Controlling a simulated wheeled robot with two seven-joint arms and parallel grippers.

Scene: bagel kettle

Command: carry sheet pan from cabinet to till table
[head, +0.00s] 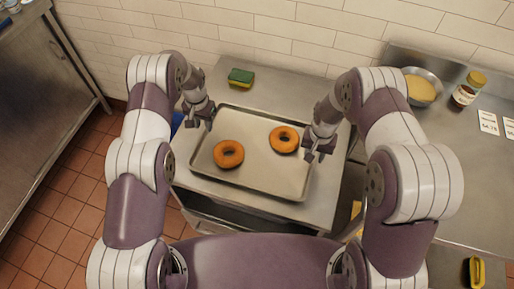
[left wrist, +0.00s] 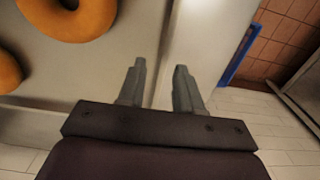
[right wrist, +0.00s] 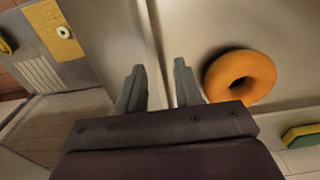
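The sheet pan (head: 255,180) is a shallow grey metal tray lying flat on a small steel cabinet (head: 222,92). Two bagels lie in it, one left of the middle (head: 228,154) and one toward the right (head: 284,139). My left gripper (head: 204,122) is at the pan's left rim. In the left wrist view its two fingers (left wrist: 160,82) are apart, with the rim line running between them. My right gripper (head: 316,155) is at the right rim. In the right wrist view its fingers (right wrist: 160,82) are apart, the rim between them. Contact with the rim cannot be told.
A green and yellow sponge (head: 240,77) lies behind the pan. A steel counter (head: 452,150) on the right holds a bowl (head: 422,87), a jar (head: 468,88) and price cards (head: 488,122). A tiled wall closes the back. Red tiled floor is clear on the left.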

